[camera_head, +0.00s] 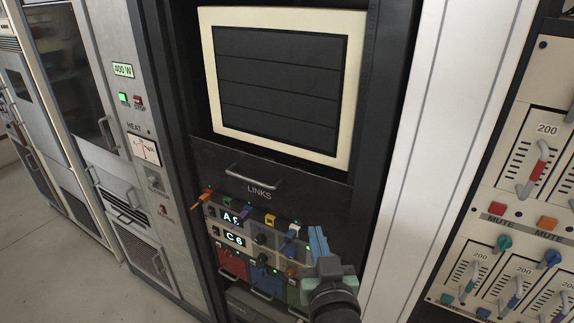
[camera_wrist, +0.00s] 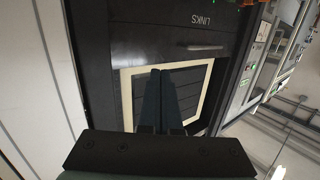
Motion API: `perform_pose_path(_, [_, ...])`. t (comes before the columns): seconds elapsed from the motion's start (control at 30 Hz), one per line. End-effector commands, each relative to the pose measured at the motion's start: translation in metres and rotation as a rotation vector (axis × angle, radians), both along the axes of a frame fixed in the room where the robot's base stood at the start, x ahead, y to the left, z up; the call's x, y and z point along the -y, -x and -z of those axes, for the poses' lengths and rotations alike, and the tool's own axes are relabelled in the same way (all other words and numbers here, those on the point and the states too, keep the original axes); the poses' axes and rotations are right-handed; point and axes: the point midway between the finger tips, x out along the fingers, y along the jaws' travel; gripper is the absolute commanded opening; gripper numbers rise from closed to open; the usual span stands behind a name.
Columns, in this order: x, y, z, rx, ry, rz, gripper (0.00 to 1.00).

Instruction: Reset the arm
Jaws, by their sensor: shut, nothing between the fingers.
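My gripper (camera_head: 318,243) shows at the lower middle of the head view, its blue fingers together and pointing up, with nothing held. It is in front of the right part of a rack panel (camera_head: 252,240) with several coloured plugs and knobs and lit displays reading A and C6. In the wrist view my gripper (camera_wrist: 160,78) also shows shut, its dark fingers side by side in front of a cream-framed screen. Whether the gripper touches the panel cannot be told.
Above the panel are a LINKS drawer (camera_head: 265,185) with a handle and a cream-framed dark screen (camera_head: 358,100). A grey cabinet (camera_head: 120,40) with a 400 W display stands left. A fader panel (camera_head: 510,190) with coloured levers is at right. Open floor (camera_head: 50,260) shows lower left.

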Motion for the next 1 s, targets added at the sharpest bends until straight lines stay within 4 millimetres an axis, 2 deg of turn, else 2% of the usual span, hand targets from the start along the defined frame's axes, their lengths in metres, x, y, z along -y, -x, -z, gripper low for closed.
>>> perform_pose_path(0.03, [-0.006, -0.004, -0.044, 0.077, 0.018, -0.001, 0.0])
perform_pose_path(0.17, [-0.019, 0.002, -0.143, 0.254, 0.047, 0.011, 0.0])
perform_pose_path(0.2, [-0.023, 0.008, -0.174, 0.311, 0.052, 0.017, 0.0])
perform_pose_path(0.27, [-0.029, 0.02, -0.218, 0.398, 0.056, 0.024, 0.0])
perform_pose_path(0.3, [-0.033, 0.031, -0.247, 0.457, 0.056, 0.03, 0.0])
perform_pose_path(0.4, [-0.042, 0.064, -0.313, 0.602, 0.049, 0.045, 0.0])
perform_pose_path(0.5, [-0.048, 0.1, -0.364, 0.73, 0.031, 0.058, 0.0])
perform_pose_path(0.6, [-0.051, 0.132, -0.399, 0.83, 0.011, 0.069, 0.0])
perform_pose_path(0.7, [-0.052, 0.154, -0.419, 0.891, -0.004, 0.076, 0.0])
perform_pose_path(0.83, [-0.052, 0.164, -0.427, 0.919, -0.012, 0.08, 0.0])
perform_pose_path(1.0, [-0.052, 0.164, -0.427, 0.919, -0.012, 0.08, 0.0])
